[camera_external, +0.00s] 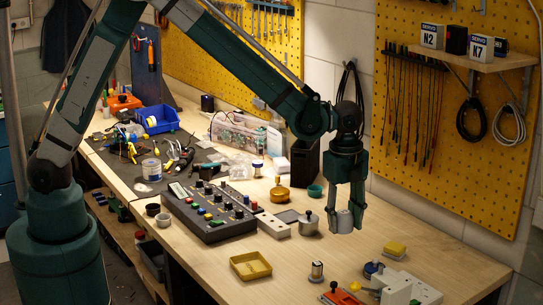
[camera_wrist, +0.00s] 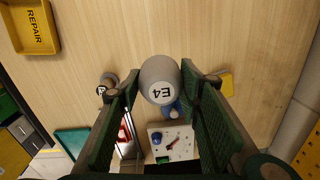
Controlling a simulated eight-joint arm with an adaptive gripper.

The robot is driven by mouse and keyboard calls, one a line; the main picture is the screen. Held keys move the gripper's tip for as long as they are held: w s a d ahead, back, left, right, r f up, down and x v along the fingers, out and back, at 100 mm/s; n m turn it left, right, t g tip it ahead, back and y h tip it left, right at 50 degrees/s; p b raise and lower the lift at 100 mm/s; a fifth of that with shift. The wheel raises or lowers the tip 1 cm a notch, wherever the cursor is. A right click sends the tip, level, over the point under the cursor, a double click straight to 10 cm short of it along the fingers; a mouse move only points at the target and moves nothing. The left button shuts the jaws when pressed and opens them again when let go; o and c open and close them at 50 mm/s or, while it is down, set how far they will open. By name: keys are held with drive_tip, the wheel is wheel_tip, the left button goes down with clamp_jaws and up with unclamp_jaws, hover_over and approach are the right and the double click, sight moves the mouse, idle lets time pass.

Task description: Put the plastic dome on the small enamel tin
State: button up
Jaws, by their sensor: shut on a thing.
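My gripper (camera_external: 346,222) is shut on a grey rounded piece (camera_external: 345,219), held in the air above the right part of the bench. In the wrist view this piece (camera_wrist: 160,78) sits between the green fingers and has a white round label marked E4. It may be the plastic dome. I cannot tell for sure which object is the small enamel tin. A small cylinder (camera_external: 317,271) with a pale middle stands on the bench below and left of my gripper. It also shows in the wrist view (camera_wrist: 109,79), with a label on top.
A yellow tray (camera_external: 236,267) lies left of the cylinder. A lidded grey pot (camera_external: 308,224) stands behind it. A yellow block (camera_external: 396,247), a blue round thing (camera_external: 372,268) and a white switch box (camera_external: 423,293) stand at right.

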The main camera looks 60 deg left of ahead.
drive_tip(key=w+a+r+n, duration=0.2)
drive_tip(key=a+n, duration=0.2)
drive_tip(key=a, duration=1.8)
drive_tip(key=w+a+r+n, duration=0.15)
drive_tip(key=a+n, duration=0.25)
drive_tip(key=a, duration=1.9)
wheel_tip(320, 180, up, 4)
drive_tip(key=n+p, duration=0.2)
drive_tip(key=n, duration=0.8)
hover_over(152, 162)
drive_tip(key=shift+a, duration=0.1)
drive_tip(key=shift+f, duration=2.85)
